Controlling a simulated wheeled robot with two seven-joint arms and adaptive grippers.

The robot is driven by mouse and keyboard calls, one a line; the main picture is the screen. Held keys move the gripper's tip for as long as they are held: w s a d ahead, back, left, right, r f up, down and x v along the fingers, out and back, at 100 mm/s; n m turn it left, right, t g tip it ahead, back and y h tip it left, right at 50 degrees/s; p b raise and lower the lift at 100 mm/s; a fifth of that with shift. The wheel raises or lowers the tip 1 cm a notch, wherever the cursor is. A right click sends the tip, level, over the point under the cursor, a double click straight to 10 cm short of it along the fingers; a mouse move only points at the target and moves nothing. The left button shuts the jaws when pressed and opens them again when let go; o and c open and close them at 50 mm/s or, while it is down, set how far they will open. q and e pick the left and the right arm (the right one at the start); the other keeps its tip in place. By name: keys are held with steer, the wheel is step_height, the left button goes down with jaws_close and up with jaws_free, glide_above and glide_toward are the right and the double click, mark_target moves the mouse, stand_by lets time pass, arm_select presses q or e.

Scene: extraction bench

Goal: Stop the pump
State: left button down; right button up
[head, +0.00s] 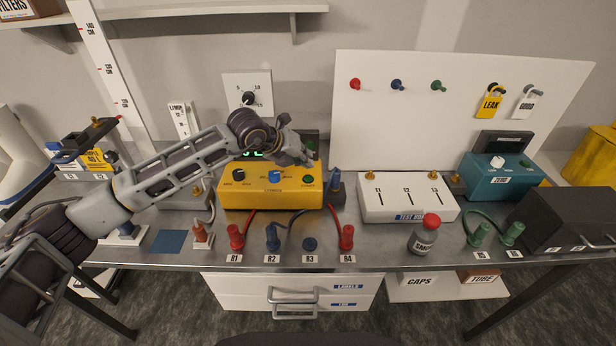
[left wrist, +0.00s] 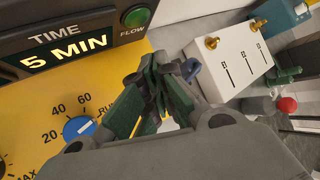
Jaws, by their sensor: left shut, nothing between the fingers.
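The yellow pump (head: 270,197) stands at the middle of the bench. In the left wrist view the blue knob (left wrist: 79,128) sits by a scale with 20, 40 and 60. My right gripper is out of view.
A white test box (head: 405,208) with brass posts stands right of the pump, with a blue clip (head: 336,181) between them. Red, blue and green plugs line the bench's front edge. A teal device (head: 495,180) is farther right.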

mark_target(306, 176)
arm_select(q)
steer(key=shift+r+p, duration=0.35)
steer(key=shift+r, duration=1.2)
